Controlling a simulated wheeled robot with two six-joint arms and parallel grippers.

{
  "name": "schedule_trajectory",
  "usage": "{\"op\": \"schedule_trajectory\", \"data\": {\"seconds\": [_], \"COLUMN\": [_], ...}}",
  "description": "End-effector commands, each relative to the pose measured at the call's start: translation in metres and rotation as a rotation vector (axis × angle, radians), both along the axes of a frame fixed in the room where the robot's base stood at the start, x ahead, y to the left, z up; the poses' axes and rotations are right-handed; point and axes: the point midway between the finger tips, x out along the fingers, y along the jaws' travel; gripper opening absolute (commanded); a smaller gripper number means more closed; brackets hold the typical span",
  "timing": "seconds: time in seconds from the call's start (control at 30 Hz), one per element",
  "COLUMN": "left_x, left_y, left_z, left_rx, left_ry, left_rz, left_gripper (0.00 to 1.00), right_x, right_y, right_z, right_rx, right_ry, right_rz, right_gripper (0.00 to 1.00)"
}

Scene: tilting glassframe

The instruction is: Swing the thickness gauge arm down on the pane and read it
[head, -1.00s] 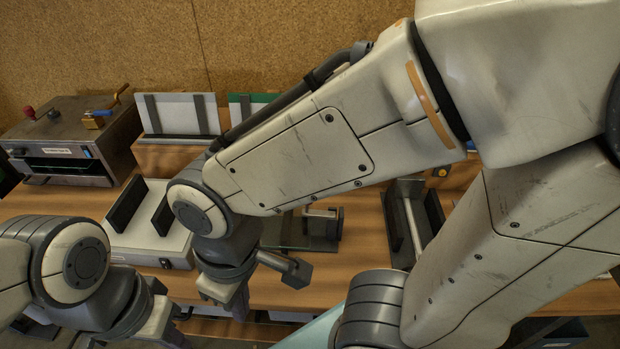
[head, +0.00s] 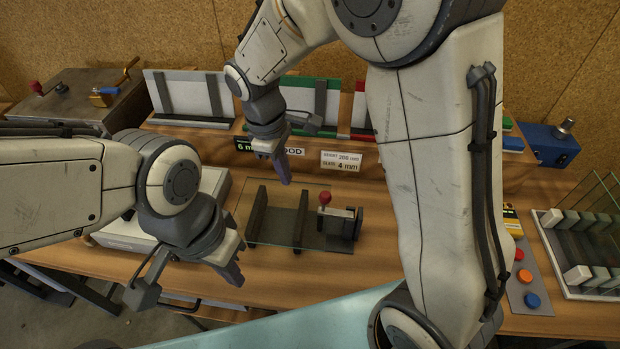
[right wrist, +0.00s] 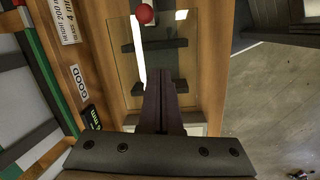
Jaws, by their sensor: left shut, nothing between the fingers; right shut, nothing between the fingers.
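The clear glass pane (head: 279,222) lies over dark strips on the bench. The thickness gauge (head: 357,224) stands at its right end. Its light arm (head: 338,212) lies roughly level, reaching left over the pane, with a red knob (head: 324,198) at its tip; contact with the glass cannot be told. The knob also shows in the right wrist view (right wrist: 145,13). My right gripper (head: 284,172) is shut and empty above the pane's back edge, left of the knob. My left gripper (head: 232,274) is shut and empty at the pane's front left.
A white box (head: 128,236) stands left of the pane. A button panel (head: 525,275) and a slotted rack (head: 590,285) are at right. My right arm hides the bench right of the gauge.

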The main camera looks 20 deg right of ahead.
Motion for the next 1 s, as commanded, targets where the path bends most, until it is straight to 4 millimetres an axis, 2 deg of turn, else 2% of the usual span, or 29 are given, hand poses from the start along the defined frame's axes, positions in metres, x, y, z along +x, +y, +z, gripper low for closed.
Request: {"op": "schedule_trajectory", "data": {"seconds": [0.03, 0.1, 0.2, 0.37, 0.73, 0.8, 1.0], "left_x": [0.000, 0.000, 0.000, 0.000, 0.000, 0.000, 0.000], "left_y": [0.000, 0.000, 0.000, 0.000, 0.000, 0.000, 0.000], "left_z": [0.001, 0.001, 0.002, 0.007, 0.022, 0.033, 0.041], "left_rx": [0.000, 0.000, 0.000, 0.000, 0.000, 0.000, 0.000], "left_ry": [0.000, 0.000, 0.000, 0.000, 0.000, 0.000, 0.000], "left_rz": [0.000, 0.000, 0.000, 0.000, 0.001, 0.001, 0.001], "left_gripper": [0.00, 0.00, 0.00, 0.00, 0.00, 0.00, 0.00], "right_x": [0.011, 0.021, 0.027, 0.025, 0.023, 0.017, 0.007], "right_y": [-0.006, -0.011, -0.015, -0.020, -0.035, -0.045, -0.060], "right_z": [-0.006, -0.011, -0.018, -0.038, -0.114, -0.100, -0.092], "right_rx": [-0.014, -0.026, -0.034, -0.036, -0.034, -0.032, -0.032], "right_ry": [0.010, 0.016, 0.020, 0.023, 0.024, 0.017, 0.018], "right_rz": [0.015, 0.034, 0.047, 0.047, 0.045, 0.042, 0.044], "right_gripper": [0.00, 0.00, 0.00, 0.00, 0.00, 0.00, 0.00]}}
